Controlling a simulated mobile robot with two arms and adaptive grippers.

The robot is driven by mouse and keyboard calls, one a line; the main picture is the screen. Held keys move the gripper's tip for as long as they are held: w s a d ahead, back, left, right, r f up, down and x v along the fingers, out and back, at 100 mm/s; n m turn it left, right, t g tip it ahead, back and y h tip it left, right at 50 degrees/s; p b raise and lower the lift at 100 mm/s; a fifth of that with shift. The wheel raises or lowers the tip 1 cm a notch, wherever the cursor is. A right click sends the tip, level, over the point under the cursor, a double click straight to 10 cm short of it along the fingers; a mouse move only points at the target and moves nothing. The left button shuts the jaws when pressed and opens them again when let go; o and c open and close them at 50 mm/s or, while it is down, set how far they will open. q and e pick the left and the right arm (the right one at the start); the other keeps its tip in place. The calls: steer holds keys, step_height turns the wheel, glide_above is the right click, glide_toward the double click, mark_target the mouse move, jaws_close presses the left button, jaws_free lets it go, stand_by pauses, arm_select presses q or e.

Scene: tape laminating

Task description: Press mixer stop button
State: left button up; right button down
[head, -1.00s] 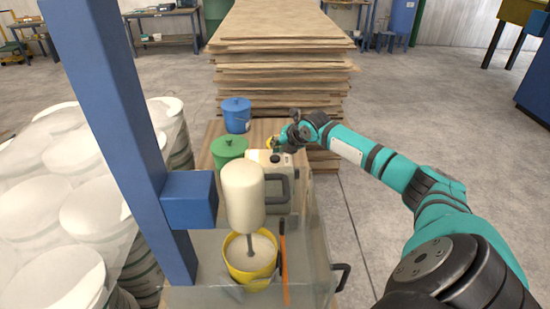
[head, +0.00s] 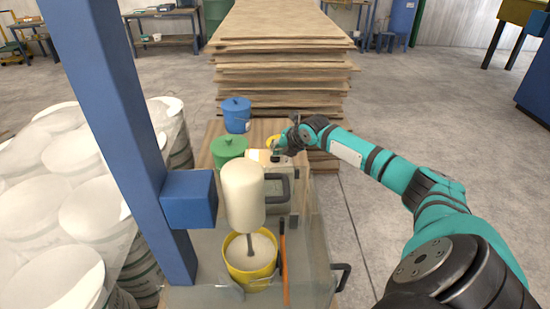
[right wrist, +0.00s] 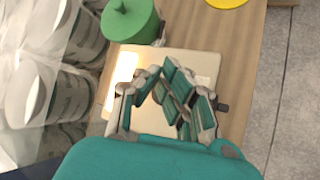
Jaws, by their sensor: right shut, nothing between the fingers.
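The mixer (head: 243,193) is a cream cylinder with a grey shaft that reaches down into a yellow bucket (head: 236,273) of pale material. Behind it stands a beige box (head: 280,193) with a dark handle, whose pale top (right wrist: 204,64) shows in the right wrist view. My right gripper (head: 276,156) is shut and empty at the top of this box, fingers pointing down. In the right wrist view its fingers (right wrist: 161,78) cover part of the box top. I cannot tell whether they touch it. No stop button is clearly visible. My left gripper is out of view.
A green lidded bucket (head: 228,148) stands just left of the box, with a blue bucket (head: 236,116) behind it. A blue post (head: 115,120) rises at the left. An orange stick (head: 283,260) stands beside the yellow bucket. Stacked boards (head: 280,70) are behind. The floor at right is clear.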

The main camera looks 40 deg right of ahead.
steer(key=shift+f, duration=0.35)
stand_by(0.4)
steer(key=shift+r+p, duration=0.7)
steer(key=shift+r, duration=0.25)
step_height(320, 180, up, 5)
steer(key=p, duration=0.4)
stand_by(0.7)
